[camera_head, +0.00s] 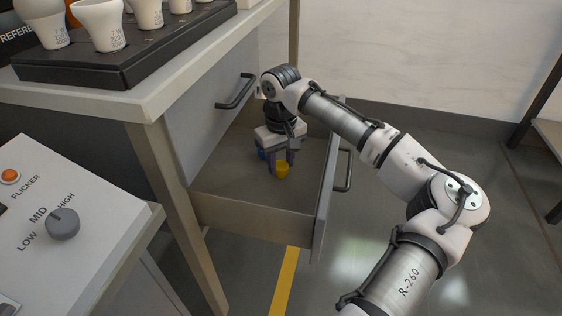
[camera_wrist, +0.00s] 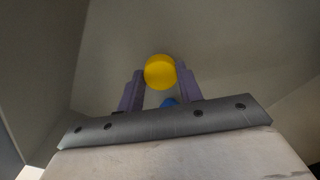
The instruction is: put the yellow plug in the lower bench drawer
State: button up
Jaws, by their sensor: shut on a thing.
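The yellow plug (camera_head: 282,171) is between the fingers of my gripper (camera_head: 279,163), inside the open lower bench drawer (camera_head: 222,196). In the wrist view the yellow plug (camera_wrist: 160,71) shows as a round yellow face between the two purple-grey fingertips of my gripper (camera_wrist: 161,80). My gripper is shut on it. The plug is low over the drawer floor; I cannot tell whether it touches. A blue thing (camera_head: 262,154) is in the drawer behind my gripper, partly hidden; it also shows in the wrist view (camera_wrist: 169,102).
The upper drawer front with its handle (camera_head: 236,92) is above the open drawer. The bench top (camera_head: 150,98) carries a black rack (camera_head: 75,75) of white bulbs. A control panel with a grey knob (camera_head: 63,224) stands at the lower left. Free floor is right of the drawer.

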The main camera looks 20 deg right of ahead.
aim_at(281, 166)
jog(key=o, duration=0.9)
jog(key=shift+f, duration=0.1)
jog(key=shift+o, duration=0.2)
notch_tip(281, 166, up, 12)
jog(key=p, duration=0.4)
